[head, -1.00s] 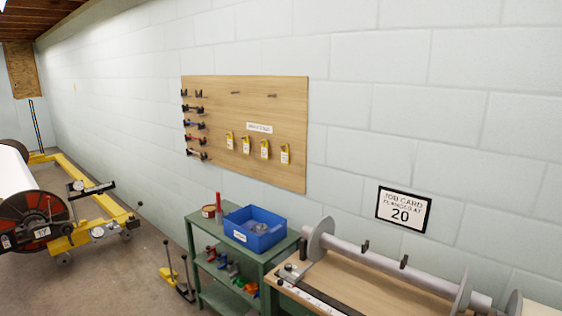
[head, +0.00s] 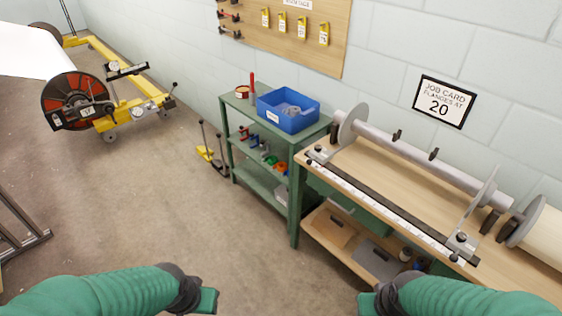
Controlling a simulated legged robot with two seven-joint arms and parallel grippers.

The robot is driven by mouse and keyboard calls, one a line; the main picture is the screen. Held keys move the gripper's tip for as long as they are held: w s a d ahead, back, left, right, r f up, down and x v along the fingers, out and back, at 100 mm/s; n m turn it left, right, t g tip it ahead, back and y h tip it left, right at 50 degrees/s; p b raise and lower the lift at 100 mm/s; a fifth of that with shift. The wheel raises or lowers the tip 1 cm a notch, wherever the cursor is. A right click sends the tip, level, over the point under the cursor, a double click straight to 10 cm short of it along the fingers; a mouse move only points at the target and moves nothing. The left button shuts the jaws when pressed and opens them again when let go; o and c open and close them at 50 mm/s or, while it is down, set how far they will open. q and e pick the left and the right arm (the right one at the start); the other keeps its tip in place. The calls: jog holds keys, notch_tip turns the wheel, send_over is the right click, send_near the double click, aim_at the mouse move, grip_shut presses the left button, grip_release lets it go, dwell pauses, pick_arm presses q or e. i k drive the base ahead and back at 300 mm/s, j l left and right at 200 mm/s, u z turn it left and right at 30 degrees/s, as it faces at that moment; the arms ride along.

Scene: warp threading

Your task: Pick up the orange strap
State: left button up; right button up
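A small orange item (head: 285,172), which may be the orange strap, lies at the right end of a row on the middle shelf of the green shelf unit (head: 240,160). It is too small to make out its shape. Green items (head: 271,160) lie beside it, with blue and red ones further left. My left gripper (head: 208,300) is low in the picture, in front of the shelf unit and well away from it. My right gripper (head: 368,303) is at the bottom, in front of the bench. Neither gripper's fingers show clearly, and both are apart from the orange item.
A blue bin (head: 288,110) stands on top of the shelf unit. A wooden bench (head: 390,178) with a flanged roller (head: 420,158) stands right of it. A yellow stand (head: 205,153) is on the floor left of the unit. The floor in front (head: 190,225) is clear.

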aim_at(281, 166)
jog(key=i+j, duration=0.25)
jog(key=i, duration=0.25)
jog(key=i+j, duration=0.25)
jog(key=i, duration=0.3)
jog(key=i+j, duration=0.25)
jog(key=i, duration=0.25)
jog(key=i+j+u, duration=0.1)
jog(key=i+j, duration=0.15)
jog(key=i, duration=0.25)
jog(key=i+j, duration=0.2)
jog(key=i, duration=0.35)
jog(key=i+j, duration=0.25)
jog(key=i, duration=0.25)
